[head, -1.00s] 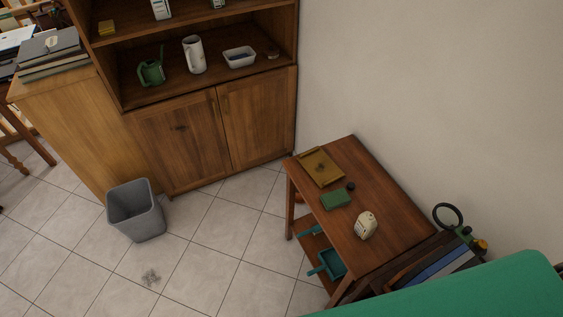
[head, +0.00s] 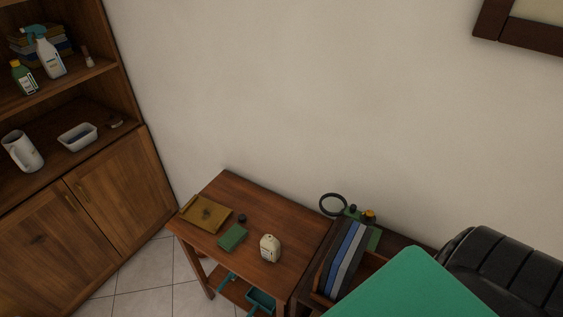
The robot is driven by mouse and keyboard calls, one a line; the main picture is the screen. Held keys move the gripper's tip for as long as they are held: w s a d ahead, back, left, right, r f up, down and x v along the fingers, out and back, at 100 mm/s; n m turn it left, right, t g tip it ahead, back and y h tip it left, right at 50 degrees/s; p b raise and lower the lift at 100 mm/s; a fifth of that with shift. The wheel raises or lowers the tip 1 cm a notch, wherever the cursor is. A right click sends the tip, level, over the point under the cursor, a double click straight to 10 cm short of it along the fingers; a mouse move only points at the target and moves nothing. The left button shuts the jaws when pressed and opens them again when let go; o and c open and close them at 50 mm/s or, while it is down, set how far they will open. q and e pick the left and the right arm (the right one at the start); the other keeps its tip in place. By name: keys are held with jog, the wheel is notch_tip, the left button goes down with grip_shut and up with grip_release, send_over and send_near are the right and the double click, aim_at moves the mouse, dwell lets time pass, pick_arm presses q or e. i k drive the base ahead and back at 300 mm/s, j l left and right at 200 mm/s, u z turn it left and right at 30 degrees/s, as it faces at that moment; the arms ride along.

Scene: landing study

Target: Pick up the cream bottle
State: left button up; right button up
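A small cream bottle (head: 270,249) stands upright on the wooden side table (head: 283,226), right of a green block-like item.
On the same table are a yellow-brown tray (head: 206,213), a green block (head: 232,237) and a small dark round item (head: 242,217). A rack of upright books (head: 345,262) stands to the right, beside a green surface (head: 418,287) and a black leather seat (head: 508,270). A wooden cabinet (head: 121,196) stands left.

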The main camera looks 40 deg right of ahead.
aim_at(270, 245)
jog(key=z, duration=0.95)
